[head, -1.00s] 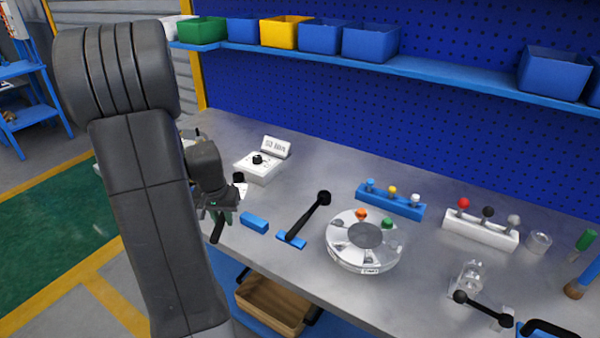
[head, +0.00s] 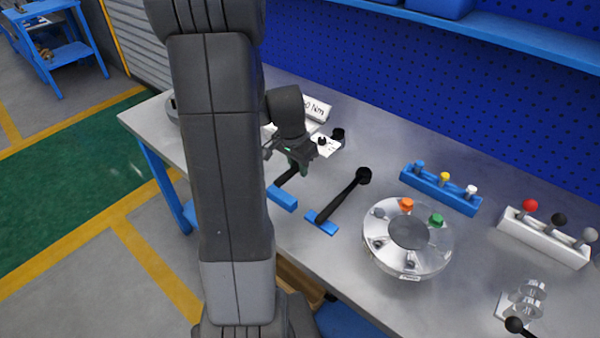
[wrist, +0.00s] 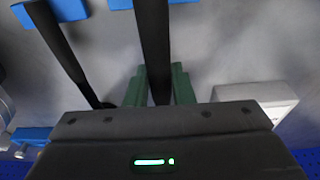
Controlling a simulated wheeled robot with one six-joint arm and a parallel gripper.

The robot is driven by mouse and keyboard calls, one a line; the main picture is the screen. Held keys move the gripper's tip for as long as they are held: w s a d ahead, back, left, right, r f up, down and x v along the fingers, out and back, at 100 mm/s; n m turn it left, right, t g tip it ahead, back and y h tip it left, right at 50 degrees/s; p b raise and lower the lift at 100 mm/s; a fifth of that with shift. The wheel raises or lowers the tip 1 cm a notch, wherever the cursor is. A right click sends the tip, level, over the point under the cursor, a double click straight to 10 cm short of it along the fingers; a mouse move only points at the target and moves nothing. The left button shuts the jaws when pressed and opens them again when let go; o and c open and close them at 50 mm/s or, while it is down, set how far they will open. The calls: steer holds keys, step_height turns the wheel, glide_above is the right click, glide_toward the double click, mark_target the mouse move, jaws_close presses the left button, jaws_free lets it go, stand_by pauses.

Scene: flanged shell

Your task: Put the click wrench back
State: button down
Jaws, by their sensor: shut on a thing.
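A black wrench (wrist: 154,45) lies between the green fingertips of my gripper (wrist: 160,88) in the wrist view. My gripper (head: 297,166) is shut on it. In the head view its handle end is over or at the left blue block (head: 283,198), and its round black head (head: 338,134) points to the back right. I cannot tell whether it touches the block. A second, similar black wrench (head: 343,196) rests with its handle end on the right blue block (head: 321,223). It shows at left in the wrist view (wrist: 62,45).
A white box (head: 327,146) with a dial and a small sign (head: 316,107) stands behind my gripper. A round silver carousel (head: 407,262), a blue rack (head: 438,188) and a white rack (head: 540,238) with coloured knobs stand to the right. A blue pegboard is behind.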

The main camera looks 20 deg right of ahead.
steer(key=shift+f, duration=1.65)
steer(key=shift+f, duration=0.2)
steer(key=c, duration=1.3)
jaws_free()
steer(key=shift+r, duration=0.1)
steer(key=shift+o, duration=0.2)
steer(key=r, duration=0.4)
steer(key=a+r, duration=0.1)
steer(key=r, duration=0.3)
steer(key=s+a+r, duration=0.1)
steer(key=r, duration=0.3)
steer(key=shift+d, duration=0.1)
